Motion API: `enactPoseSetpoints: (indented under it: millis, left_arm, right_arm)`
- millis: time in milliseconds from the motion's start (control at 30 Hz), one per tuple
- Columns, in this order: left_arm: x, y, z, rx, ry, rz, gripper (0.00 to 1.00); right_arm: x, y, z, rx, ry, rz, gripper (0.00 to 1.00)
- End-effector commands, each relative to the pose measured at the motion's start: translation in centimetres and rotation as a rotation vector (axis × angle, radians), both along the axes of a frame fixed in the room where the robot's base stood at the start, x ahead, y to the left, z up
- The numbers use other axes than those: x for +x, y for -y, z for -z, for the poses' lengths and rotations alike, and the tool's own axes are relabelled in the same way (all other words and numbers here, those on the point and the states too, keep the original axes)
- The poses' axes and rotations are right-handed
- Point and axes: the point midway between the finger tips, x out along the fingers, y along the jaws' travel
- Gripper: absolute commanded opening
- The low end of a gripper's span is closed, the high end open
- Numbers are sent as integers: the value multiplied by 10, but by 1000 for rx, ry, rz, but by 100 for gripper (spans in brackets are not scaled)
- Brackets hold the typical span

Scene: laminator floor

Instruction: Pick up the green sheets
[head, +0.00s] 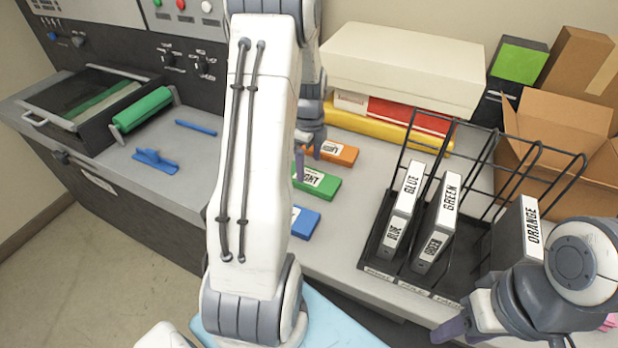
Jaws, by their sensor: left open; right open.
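A flat green block or stack with a white label (323,186) lies on the grey counter, partly hidden behind my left arm; its label is only partly readable. My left gripper (308,160) is open and points down at its far edge, with one finger overlapping it in the picture. I cannot tell whether they touch. My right gripper (458,328) is open and empty at the lower right, in front of the rack. Green strips also show inside the laminator tray (38,117) at the left.
Similar orange (340,153) and blue (305,222) labelled pieces lie beside the green one. A black wire rack (376,246) holds binders marked BLUE, GREEN and ORANGE. A green roller (142,110) and blue tools (155,160) sit at left. Boxes stand behind.

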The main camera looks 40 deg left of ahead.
Motion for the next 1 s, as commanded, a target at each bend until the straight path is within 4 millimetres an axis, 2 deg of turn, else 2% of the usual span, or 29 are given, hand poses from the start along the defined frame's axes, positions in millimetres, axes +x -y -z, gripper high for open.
enactPoseSetpoints:
  millis: [100, 233, 500, 533, 567, 600, 733, 767, 1000]
  left_arm:
    - [-3, 1, 18, -5, -7, -1, 100]
    - [-2, 0, 35, -2, -4, 0, 100]
    - [-1, 0, 40, 0, -1, -1, 100]
    - [-1, 0, 40, 0, -1, -1, 96]
    - [-1, 0, 40, 0, -1, -1, 85]
    - [-1, 0, 39, 0, -1, -1, 69]
    - [-1, 0, 39, 0, -1, -1, 20]
    - [-1, 0, 39, 0, 0, -1, 14]
    - [-1, 0, 38, 0, 0, -1, 14]
  right_arm:
    - [0, 0, -10, 0, 0, 0, 50]
    - [0, 0, -10, 0, 0, 0, 50]
    - [0, 0, -10, 0, 0, 0, 50]
    - [0, 0, -10, 0, 0, 0, 50]
    - [0, 0, -10, 0, 0, 0, 50]
    - [0, 0, -10, 0, 0, 0, 50]
    - [0, 0, -10, 0, 0, 0, 50]
    - [0, 0, -10, 0, 0, 0, 50]
    - [0, 0, -10, 0, 0, 0, 50]
